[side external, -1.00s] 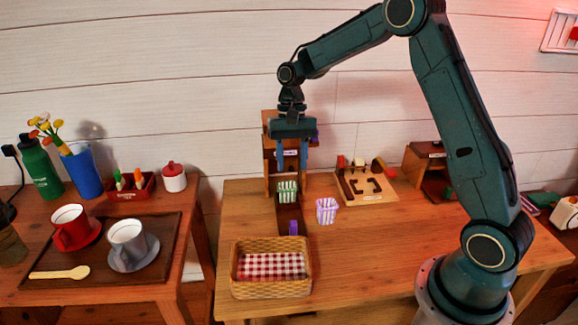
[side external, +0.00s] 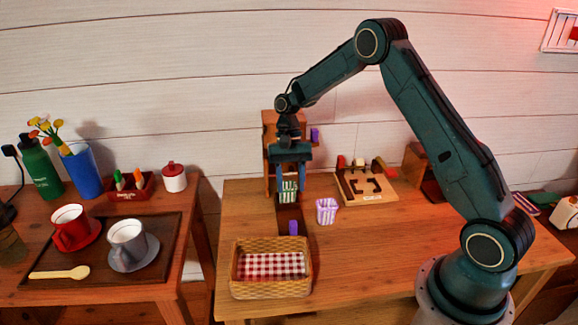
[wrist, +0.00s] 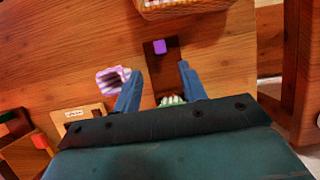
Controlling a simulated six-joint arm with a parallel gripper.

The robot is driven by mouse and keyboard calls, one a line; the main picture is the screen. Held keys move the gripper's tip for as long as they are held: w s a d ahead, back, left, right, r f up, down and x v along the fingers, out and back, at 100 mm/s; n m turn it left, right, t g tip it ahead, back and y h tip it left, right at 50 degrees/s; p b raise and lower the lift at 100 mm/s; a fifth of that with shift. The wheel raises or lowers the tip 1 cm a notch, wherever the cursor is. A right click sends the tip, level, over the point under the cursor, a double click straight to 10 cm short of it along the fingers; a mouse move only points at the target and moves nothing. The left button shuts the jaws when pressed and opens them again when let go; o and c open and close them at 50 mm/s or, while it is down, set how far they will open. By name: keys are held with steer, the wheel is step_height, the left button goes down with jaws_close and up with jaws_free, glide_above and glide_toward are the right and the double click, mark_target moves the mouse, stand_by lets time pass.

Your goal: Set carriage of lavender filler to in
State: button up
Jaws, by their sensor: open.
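The lavender filler (side external: 268,130) is a wooden tower with a purple piece (side external: 315,135) on its right side, partly behind my gripper. A dark carriage strip (side external: 290,213) runs forward from its foot, with a purple knob (side external: 293,228) at its front end. The knob also shows in the wrist view (wrist: 159,46), ahead of my fingertips. A green-and-white striped cup (side external: 288,191) stands at the tower's foot, over the strip. My gripper (side external: 289,193) is open, with one finger on each side of the cup. Whether the fingers touch it cannot be told. In the wrist view the cup is mostly hidden.
A purple-and-white striped cup (side external: 326,211) stands just right of the strip. A wicker basket (side external: 270,286) with a checked cloth sits in front. A wooden board (side external: 370,197) with a dark track lies to the right. The table's right front is clear.

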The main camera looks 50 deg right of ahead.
mark_target(293, 223)
steer(key=x, duration=1.2)
jaws_close()
